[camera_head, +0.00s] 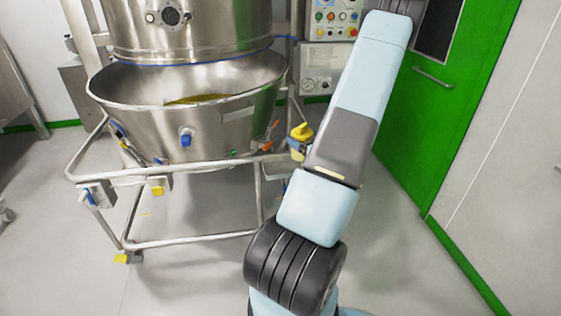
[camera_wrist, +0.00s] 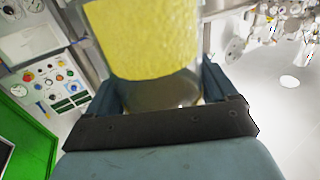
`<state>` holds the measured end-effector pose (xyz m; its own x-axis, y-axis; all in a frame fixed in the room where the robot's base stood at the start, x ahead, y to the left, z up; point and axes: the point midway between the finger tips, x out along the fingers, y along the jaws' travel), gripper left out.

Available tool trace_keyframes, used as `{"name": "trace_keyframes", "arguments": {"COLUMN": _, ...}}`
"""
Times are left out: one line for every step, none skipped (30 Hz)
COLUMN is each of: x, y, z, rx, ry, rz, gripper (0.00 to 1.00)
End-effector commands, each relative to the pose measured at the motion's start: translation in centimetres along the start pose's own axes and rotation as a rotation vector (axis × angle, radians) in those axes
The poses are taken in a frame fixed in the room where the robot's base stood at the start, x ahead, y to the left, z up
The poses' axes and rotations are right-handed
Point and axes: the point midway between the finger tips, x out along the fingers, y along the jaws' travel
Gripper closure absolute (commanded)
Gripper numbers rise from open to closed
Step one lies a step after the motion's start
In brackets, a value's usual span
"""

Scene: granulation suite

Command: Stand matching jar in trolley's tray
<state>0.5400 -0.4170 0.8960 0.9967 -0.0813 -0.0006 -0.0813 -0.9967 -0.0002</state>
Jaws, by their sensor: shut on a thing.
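In the wrist view my gripper (camera_wrist: 160,88) is shut on a clear jar (camera_wrist: 145,38). Its dark fingers press on both sides of the jar. Yellow granular material fills the jar's part at the top of the picture; the part near the palm is clear and looks empty. The jar's far end is cut off by the picture edge. In the head view my arm reaches up past the top edge, so gripper and jar are out of that view. I cannot make out the trolley's tray or another jar in either view.
A steel vessel with a wide bowl (camera_head: 215,130) holding yellow material stands on a wheeled tube frame (camera_head: 190,240) at left. A control panel (camera_head: 330,28) is behind it. A green door (camera_head: 425,110) is at right. Grey floor (camera_head: 400,265) is clear at lower right.

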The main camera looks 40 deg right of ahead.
Motion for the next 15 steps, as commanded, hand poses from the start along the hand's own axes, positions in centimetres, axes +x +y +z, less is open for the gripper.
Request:
{"name": "trace_keyframes", "arguments": {"x": 1.1, "y": -0.3, "z": 0.5, "rx": 0.001, "ry": 0.001, "rz": -0.005, "gripper": 0.51}}
{"name": "trace_keyframes", "arguments": {"x": 1.8, "y": -0.4, "z": 0.8, "rx": 0.001, "ry": 0.001, "rz": -0.004, "gripper": 0.51}}
{"name": "trace_keyframes", "arguments": {"x": 2.5, "y": -0.7, "z": 1.1, "rx": 0.002, "ry": 0.001, "rz": -0.005, "gripper": 0.51}}
{"name": "trace_keyframes", "arguments": {"x": 3.1, "y": -0.8, "z": 1.4, "rx": 0.002, "ry": 0.001, "rz": -0.004, "gripper": 0.51}}
{"name": "trace_keyframes", "arguments": {"x": 3.7, "y": -0.9, "z": 1.6, "rx": 0.002, "ry": 0.001, "rz": -0.004, "gripper": 0.51}}
{"name": "trace_keyframes", "arguments": {"x": 4.5, "y": -1.1, "z": 2.0, "rx": 0.001, "ry": 0.002, "rz": -0.004, "gripper": 0.51}}
{"name": "trace_keyframes", "arguments": {"x": 5.0, "y": -1.2, "z": 2.3, "rx": 0.001, "ry": 0.001, "rz": -0.004, "gripper": 0.51}}
{"name": "trace_keyframes", "arguments": {"x": 5.6, "y": -1.3, "z": 2.5, "rx": 0.001, "ry": 0.000, "rz": -0.004, "gripper": 0.51}}
{"name": "trace_keyframes", "arguments": {"x": 6.4, "y": -1.5, "z": 2.9, "rx": 0.002, "ry": 0.000, "rz": -0.004, "gripper": 0.51}}
{"name": "trace_keyframes", "arguments": {"x": 7.0, "y": -1.6, "z": 3.1, "rx": 0.002, "ry": 0.001, "rz": -0.003, "gripper": 0.51}}
{"name": "trace_keyframes", "arguments": {"x": 7.2, "y": -1.6, "z": 3.8, "rx": 0.003, "ry": 0.000, "rz": -0.003, "gripper": 0.51}}
{"name": "trace_keyframes", "arguments": {"x": 7.7, "y": -1.8, "z": 4.4, "rx": 0.003, "ry": 0.000, "rz": -0.003, "gripper": 0.51}}
{"name": "trace_keyframes", "arguments": {"x": 8.1, "y": -1.9, "z": 4.9, "rx": 0.004, "ry": 0.000, "rz": -0.003, "gripper": 0.51}}
{"name": "trace_keyframes", "arguments": {"x": 8.5, "y": -1.9, "z": 5.3, "rx": 0.003, "ry": 0.000, "rz": -0.002, "gripper": 0.51}}
{"name": "trace_keyframes", "arguments": {"x": 8.9, "y": -2.0, "z": 5.9, "rx": 0.003, "ry": 0.000, "rz": -0.002, "gripper": 0.51}}
